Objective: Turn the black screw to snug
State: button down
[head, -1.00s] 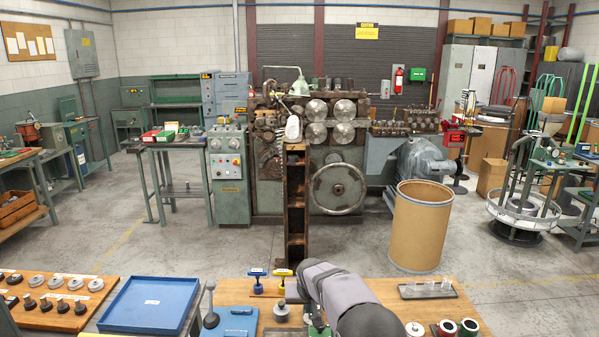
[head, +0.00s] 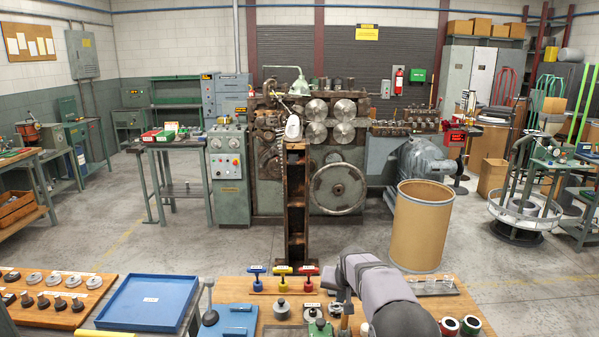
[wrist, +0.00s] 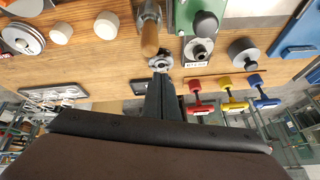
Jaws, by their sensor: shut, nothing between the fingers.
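I cannot pick out a black screw for certain in either view. My gripper (wrist: 160,68) is shut and empty in the wrist view, with its fingertips at a small grey metal ring-shaped part; I cannot tell whether they touch it. A wooden-handled metal tool or lever (wrist: 150,38) lies just beyond the tips. A green fixture (wrist: 204,22) with a labelled grey collar (wrist: 198,50) is to its right, then a dark round knob-like part (wrist: 243,52). In the head view my arm hides the fingertips and much of the bench below it; the green fixture (head: 320,328) shows beside it.
Blue (head: 256,281), yellow (head: 283,281) and red (head: 307,281) T-handled tools stand along the wooden bench's far edge. Round cans (head: 470,326) stand at right.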

aim_at(313, 312)
jog(key=s+a+r+n+g+y, duration=0.1)
jog(key=a+n+y, duration=0.1)
jog(key=a+n, duration=0.3)
jog(key=n, duration=0.3)
jog(key=shift+s+a+r+n+y, duration=0.25)
jog(key=shift+a+r+n+y, duration=0.05)
jog(key=shift+r+n+y, duration=0.1)
jog(key=shift+f, duration=0.1)
jog(key=shift+f+b, duration=2.35)
jog(key=shift+f, duration=1.1)
jog(key=shift+w+a+p, duration=0.2)
jog(key=shift+w+p, duration=0.05)
jog(key=shift+p, duration=0.05)
jog(key=shift+s+a+r+b, duration=0.1)
jog(key=shift+a+r+b, duration=0.05)
jog(key=shift+a+b, duration=0.15)
jog(key=shift+d, duration=0.1)
jog(key=shift+s+b, duration=0.15)
jog(key=shift+b, duration=0.15)
